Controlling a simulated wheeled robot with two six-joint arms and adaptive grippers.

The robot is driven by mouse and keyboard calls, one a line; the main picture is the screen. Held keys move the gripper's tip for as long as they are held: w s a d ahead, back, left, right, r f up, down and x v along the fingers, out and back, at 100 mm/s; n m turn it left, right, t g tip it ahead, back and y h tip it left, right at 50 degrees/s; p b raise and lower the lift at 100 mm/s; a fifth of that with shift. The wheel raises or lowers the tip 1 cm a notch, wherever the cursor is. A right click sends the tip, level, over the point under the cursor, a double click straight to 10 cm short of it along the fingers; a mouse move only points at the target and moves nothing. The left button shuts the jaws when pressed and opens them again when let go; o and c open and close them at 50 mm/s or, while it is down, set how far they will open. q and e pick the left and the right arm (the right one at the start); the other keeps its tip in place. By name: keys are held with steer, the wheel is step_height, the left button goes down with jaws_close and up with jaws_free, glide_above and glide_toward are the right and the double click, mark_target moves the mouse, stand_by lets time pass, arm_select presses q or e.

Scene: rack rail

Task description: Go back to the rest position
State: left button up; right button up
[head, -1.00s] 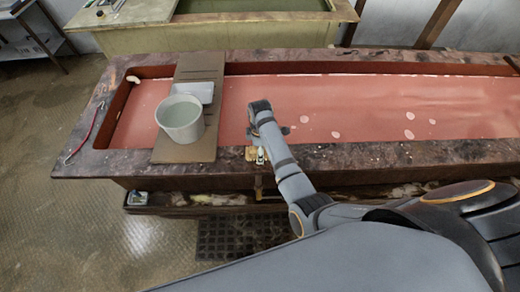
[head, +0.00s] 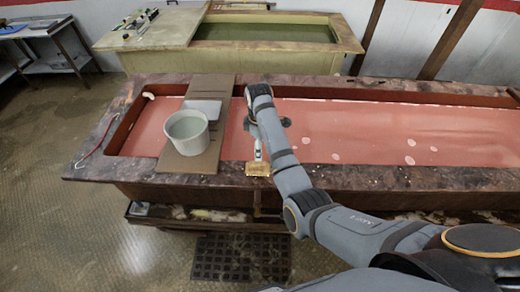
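My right arm reaches in from the lower right over the near rim of a long tank of pink-red liquid. Its gripper (head: 268,124) is above the liquid, close to the near rim. The wrist covers most of it, so its fingertips and any held thing cannot be made out. A small pale piece (head: 258,150) and a brass-coloured block (head: 258,169) show just below it at the rim; I cannot tell whether the gripper touches them. My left gripper is not in view.
A white bucket (head: 186,132) stands on a brown board (head: 205,160) across the tank, left of my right arm, with a pale tray (head: 205,108) behind it. A red-handled tool (head: 97,137) lies on the tank's left rim (head: 85,165). A dark mat (head: 240,257) lies on the floor.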

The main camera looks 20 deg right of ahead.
steer(key=s+d+f+m+t, duration=0.1)
steer(key=s+d+f+m, duration=0.55)
steer(key=s, duration=0.35)
steer(key=s+d+r+m+t, duration=0.1)
steer(key=s+d+r+m, duration=0.15)
steer(key=s, duration=0.55)
steer(key=s+d+r+m+t, duration=0.15)
steer(key=s+m, duration=0.25)
steer(key=s, duration=0.5)
step_height(320, 180, down, 30)
steer(key=d+g+b, duration=0.1)
steer(key=d+b, duration=0.1)
steer(key=b, duration=0.5)
arm_select(q)
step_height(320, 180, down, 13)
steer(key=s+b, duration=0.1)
steer(key=b, duration=0.5)
arm_select(e)
steer(key=s+f, duration=1)
steer(key=f, duration=0.2)
steer(key=s+d+f+m+g, duration=0.1)
steer(key=s+f, duration=0.9)
steer(key=f, duration=0.3)
steer(key=shift+f+h, duration=0.25)
steer(key=shift+h, duration=0.15)
